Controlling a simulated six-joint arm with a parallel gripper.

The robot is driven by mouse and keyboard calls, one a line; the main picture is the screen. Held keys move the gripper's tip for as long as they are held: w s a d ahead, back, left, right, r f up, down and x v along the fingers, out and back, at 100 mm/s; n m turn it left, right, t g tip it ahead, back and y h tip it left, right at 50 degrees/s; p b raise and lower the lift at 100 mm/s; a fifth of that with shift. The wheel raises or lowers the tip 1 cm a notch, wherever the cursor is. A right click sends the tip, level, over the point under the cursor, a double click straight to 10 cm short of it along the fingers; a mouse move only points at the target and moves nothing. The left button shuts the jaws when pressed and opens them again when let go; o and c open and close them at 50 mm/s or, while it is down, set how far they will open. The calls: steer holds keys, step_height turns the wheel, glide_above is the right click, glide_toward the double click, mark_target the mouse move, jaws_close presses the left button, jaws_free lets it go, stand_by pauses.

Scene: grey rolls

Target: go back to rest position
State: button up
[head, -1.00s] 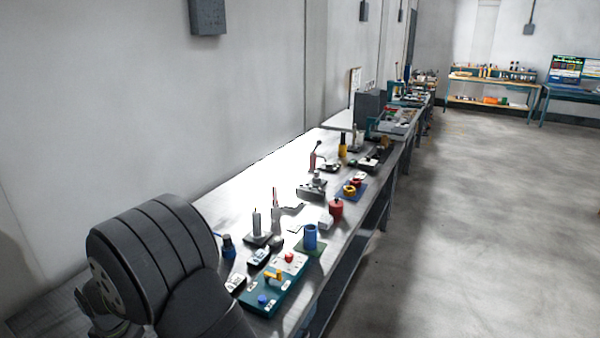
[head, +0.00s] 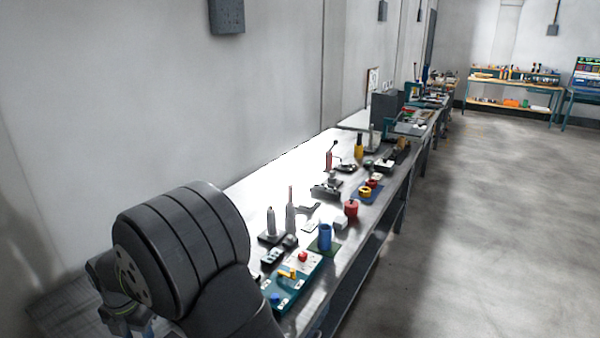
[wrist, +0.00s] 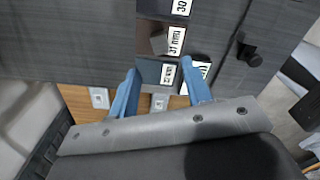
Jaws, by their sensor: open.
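In the wrist view my gripper (wrist: 159,68) shows as two blue fingers, spread apart with no object held between them. Ahead of the fingers is a column of small dark compartments or blocks with white labels (wrist: 174,40), one reading about "31 mm". Large dark grey surfaces flank this column; I cannot tell whether they are rolls or panels. In the head view my dark, ribbed arm fills the lower left, and the gripper's fingers cannot be made out there.
A long metal workbench (head: 290,185) runs away along the wall. It holds a teal panel (head: 292,280), a blue cup (head: 325,237), a red canister (head: 351,209) and several small tools. Open floor (head: 490,220) lies to the right. A black knob (wrist: 246,51) shows in the wrist view.

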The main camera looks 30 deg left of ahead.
step_height(320, 180, down, 8)
steer(key=shift+d+f, duration=0.1)
steer(key=shift+f, duration=0.05)
steer(key=shift+r, duration=0.3)
step_height(320, 180, up, 4)
steer(key=shift+f, duration=0.2)
steer(key=w+d+r, duration=0.7)
steer(key=w, duration=0.2)
steer(key=w+d+m, duration=0.2)
steer(key=w+d, duration=0.1)
steer(key=d, duration=0.6)
steer(key=w+d+m, duration=0.3)
steer(key=d, duration=0.5)
steer(key=s+a+f, duration=0.4)
steer(key=a, duration=0.1)
steer(key=s+a+f, duration=0.3)
steer(key=shift+a, duration=0.15)
steer(key=shift+f, duration=0.75)
